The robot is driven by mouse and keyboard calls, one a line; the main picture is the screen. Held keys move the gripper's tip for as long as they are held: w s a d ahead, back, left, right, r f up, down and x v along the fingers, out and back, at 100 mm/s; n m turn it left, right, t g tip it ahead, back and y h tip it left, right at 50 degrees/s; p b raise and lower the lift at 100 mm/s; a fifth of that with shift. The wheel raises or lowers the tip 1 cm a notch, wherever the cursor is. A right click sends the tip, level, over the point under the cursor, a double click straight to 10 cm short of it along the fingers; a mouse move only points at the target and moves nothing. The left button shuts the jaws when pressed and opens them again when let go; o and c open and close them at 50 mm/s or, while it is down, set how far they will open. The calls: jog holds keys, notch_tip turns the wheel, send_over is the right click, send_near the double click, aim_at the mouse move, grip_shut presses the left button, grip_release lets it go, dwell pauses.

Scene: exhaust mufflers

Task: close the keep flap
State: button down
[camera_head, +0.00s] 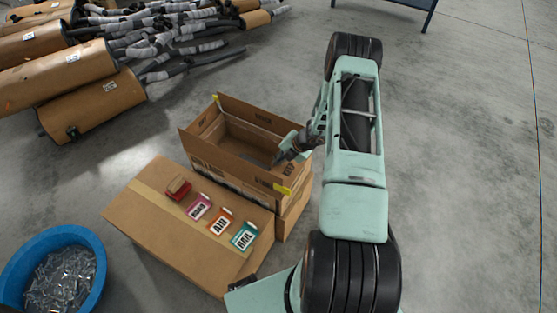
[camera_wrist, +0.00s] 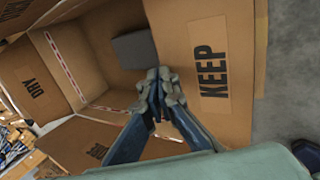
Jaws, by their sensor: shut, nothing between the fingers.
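The keep flap (camera_wrist: 235,45) is a brown cardboard flap marked KEEP, along the right side of the open carton in the wrist view. It stands open, and the inside of the carton shows beside it. The open carton (camera_head: 190,143) stands in the middle of the head view. My gripper (camera_head: 277,161) reaches into its opening from the right. In the wrist view my gripper (camera_wrist: 160,80) is shut and empty, its fingertips just left of the KEEP label. I cannot tell whether they touch the flap. A grey block (camera_wrist: 133,48) shows inside the carton.
Another flap, marked DRY (camera_wrist: 38,88), is open on the carton's far side. Mufflers (camera_head: 70,65) lie behind; floor at right is clear.

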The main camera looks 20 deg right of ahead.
aim_at(295, 172)
dwell(0.5)
jog(key=shift+s+d+f, duration=0.2)
jog(key=shift+s+d, duration=0.3)
jog(key=shift+s, duration=0.15)
jog(key=v, duration=1.2)
jog(key=shift+w, duration=0.2)
jog(key=shift+r, duration=0.1)
